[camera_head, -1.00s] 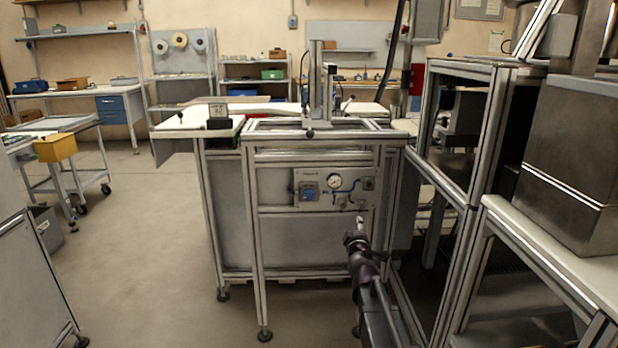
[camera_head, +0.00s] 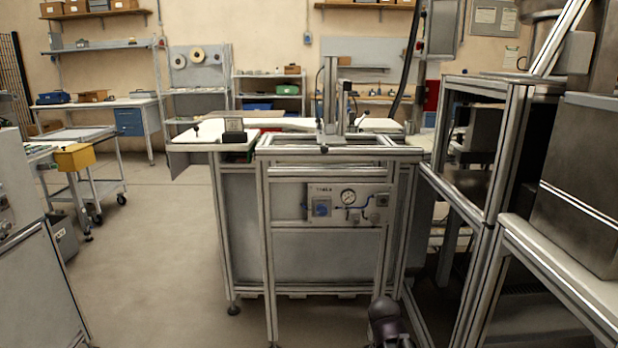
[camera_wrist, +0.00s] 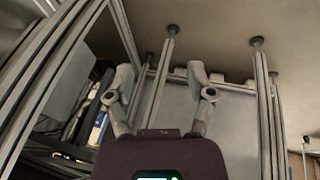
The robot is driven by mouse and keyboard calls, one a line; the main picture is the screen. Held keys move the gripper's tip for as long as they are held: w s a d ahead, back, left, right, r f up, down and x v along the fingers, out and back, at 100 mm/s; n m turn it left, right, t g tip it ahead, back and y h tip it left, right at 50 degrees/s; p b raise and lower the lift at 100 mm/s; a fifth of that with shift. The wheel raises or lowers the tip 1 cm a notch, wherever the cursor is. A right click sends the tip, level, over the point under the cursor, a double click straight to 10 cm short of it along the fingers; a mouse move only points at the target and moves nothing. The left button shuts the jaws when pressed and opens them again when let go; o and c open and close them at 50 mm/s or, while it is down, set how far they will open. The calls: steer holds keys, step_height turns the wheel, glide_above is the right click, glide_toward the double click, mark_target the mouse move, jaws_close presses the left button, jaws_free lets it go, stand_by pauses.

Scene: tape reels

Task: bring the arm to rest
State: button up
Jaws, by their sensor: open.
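My gripper (camera_wrist: 158,88) shows in the wrist view with its two fingers spread wide apart. Nothing is between the fingers. Beyond them are the legs and grey panel of a metal frame station (camera_wrist: 228,118). In the head view only a dark part of my arm shows at the bottom edge, in front of the station (camera_head: 335,243); the fingertips cannot be made out there.
A metal-framed rack (camera_head: 487,150) stands close on the right, with a steel box (camera_head: 585,185) beside it. A grey cabinet (camera_head: 35,270) is at the left edge. A cart with a yellow bin (camera_head: 76,158) stands behind it. The floor (camera_head: 150,255) between is clear.

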steer(key=s+a+g+y, duration=0.3)
steer(key=s+a, duration=0.1)
steer(key=s, duration=0.4)
step_height(320, 180, up, 34)
steer(key=p, duration=3.5)
steer(key=shift+f, duration=0.25)
steer(key=shift+w+a, duration=0.1)
steer(key=shift+c, duration=0.7)
